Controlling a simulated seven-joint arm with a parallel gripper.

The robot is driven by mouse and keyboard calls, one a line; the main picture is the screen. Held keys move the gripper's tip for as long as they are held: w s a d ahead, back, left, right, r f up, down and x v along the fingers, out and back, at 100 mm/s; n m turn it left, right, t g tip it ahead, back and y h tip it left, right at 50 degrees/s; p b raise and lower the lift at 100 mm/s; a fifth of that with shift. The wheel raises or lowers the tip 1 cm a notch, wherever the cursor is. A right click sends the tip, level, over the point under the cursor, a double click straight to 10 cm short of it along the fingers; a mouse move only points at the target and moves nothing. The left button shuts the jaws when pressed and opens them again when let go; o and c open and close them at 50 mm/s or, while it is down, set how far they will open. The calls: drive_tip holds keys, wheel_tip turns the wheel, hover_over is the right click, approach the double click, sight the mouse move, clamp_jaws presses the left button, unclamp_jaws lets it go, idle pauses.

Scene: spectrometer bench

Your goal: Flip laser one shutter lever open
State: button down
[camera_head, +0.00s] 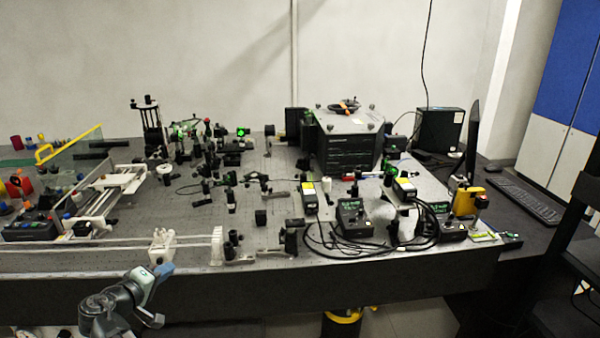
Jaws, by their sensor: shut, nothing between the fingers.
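I cannot read which is laser one. No shutter lever can be made out at this size, so its position cannot be told. Part of my arm (118,303) shows at the bottom left, in front of the bench's front edge. My gripper cannot be made out. The arm part in view is well left of both laser units.
Small optics mounts crowd the bench middle. A big dark instrument (347,150) stands behind. White rails (100,243) run along the front left. A keyboard (524,200) lies at the right.

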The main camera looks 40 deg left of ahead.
drive_tip(key=w+d+r+t+h, duration=0.1)
drive_tip(key=w+r, duration=0.4)
drive_tip(key=w, duration=0.6)
drive_tip(key=w+d+r+m+t+h, duration=0.1)
drive_tip(key=w+r+h, duration=0.3)
drive_tip(key=w, duration=0.6)
drive_tip(key=w+d+r+m+t+h, duration=0.1)
drive_tip(key=w+r+h, duration=0.2)
drive_tip(key=w, duration=0.8)
wheel_tip(320, 180, up, 3)
drive_tip(key=shift+w+d+f+t, duration=0.2)
drive_tip(key=shift+w+d+t, duration=0.1)
drive_tip(key=shift+w+d, duration=0.05)
drive_tip(key=shift+w, duration=0.1)
drive_tip(key=w+d, duration=0.1)
drive_tip(key=w, duration=0.2)
drive_tip(key=w+d, duration=0.1)
drive_tip(key=w, duration=0.3)
drive_tip(key=w+d, duration=0.1)
drive_tip(key=w, duration=0.2)
drive_tip(key=shift+w+d+f, duration=0.2)
drive_tip(key=shift+w+f, duration=0.2)
drive_tip(key=shift+w+d, duration=0.6)
drive_tip(key=shift+d, duration=0.1)
